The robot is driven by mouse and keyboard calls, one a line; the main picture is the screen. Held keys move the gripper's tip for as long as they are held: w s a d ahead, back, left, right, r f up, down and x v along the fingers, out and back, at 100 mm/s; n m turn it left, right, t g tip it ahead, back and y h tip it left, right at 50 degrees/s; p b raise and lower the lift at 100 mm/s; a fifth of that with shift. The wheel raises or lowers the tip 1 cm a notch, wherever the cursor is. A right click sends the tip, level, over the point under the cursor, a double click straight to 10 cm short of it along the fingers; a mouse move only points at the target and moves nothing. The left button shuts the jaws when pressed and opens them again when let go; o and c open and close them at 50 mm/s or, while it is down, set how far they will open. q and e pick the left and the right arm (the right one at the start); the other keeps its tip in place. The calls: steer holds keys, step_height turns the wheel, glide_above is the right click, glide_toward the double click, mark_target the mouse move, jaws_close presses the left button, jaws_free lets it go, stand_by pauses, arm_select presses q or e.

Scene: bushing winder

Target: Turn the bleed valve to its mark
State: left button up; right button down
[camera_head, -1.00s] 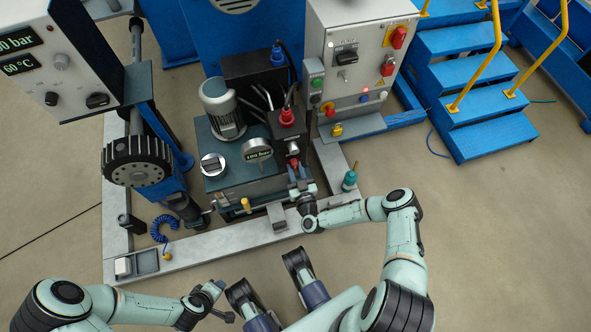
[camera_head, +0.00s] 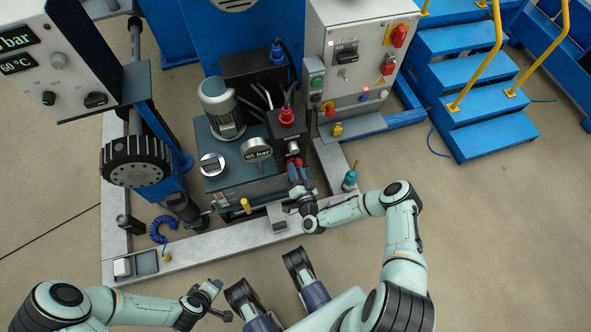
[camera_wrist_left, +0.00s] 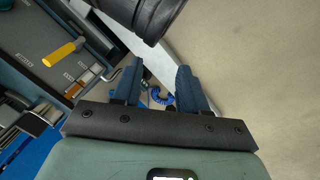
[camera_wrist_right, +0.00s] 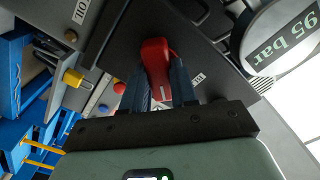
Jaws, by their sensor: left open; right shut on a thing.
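The bleed valve's red lever (camera_wrist_right: 155,62) shows in the right wrist view with a white line near its lower end. My right gripper (camera_wrist_right: 162,85) is shut on this lever, one finger on each side. In the head view my right gripper (camera_head: 300,180) is at the front right of the dark hydraulic unit (camera_head: 240,185), and its fingers hide much of the lever. The mark for the valve cannot be made out. The round gauge (camera_wrist_right: 290,40) beside it reads 95 bar. My left gripper (camera_wrist_left: 158,90) is open and empty, away from the unit.
A grey control cabinet (camera_head: 345,60) stands behind right, with blue steps (camera_head: 475,75) beyond. A yellow-handled part (camera_head: 246,205) is at the unit's front edge. A green bottle (camera_head: 349,181) stands right of my right gripper. A blue coiled hose (camera_head: 160,230) lies at left.

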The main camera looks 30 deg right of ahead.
arm_select(q)
steer(key=shift+s+a+f+g+b, duration=0.1)
steer(key=shift+s+a+f+b, duration=0.1)
steer(key=shift+f+b, duration=0.25)
steer(key=shift+s+a+f+g+b, duration=0.1)
steer(key=shift+s+a+f+b, duration=0.1)
steer(key=shift+f, duration=0.4)
steer(key=shift+s+a+f+g+b, duration=0.1)
steer(key=shift+s+a+f+b, duration=0.1)
steer(key=shift+f+b, duration=0.25)
arm_select(e)
steer(key=shift+m, duration=4.8)
arm_select(q)
steer(key=shift+f, duration=0.15)
arm_select(e)
steer(key=shift+a, duration=0.1)
steer(key=c, duration=0.9)
jaws_free()
steer(key=shift+w, duration=0.1)
arm_select(q)
steer(key=r+p, duration=0.1)
steer(key=d+r+p, duration=0.1)
steer(key=r+p, duration=0.1)
steer(key=r, duration=0.1)
steer(key=shift+d, duration=0.4)
arm_select(e)
steer(key=v, duration=1.3)
steer(key=shift+s+f, duration=0.1)
steer(key=shift+s, duration=0.15)
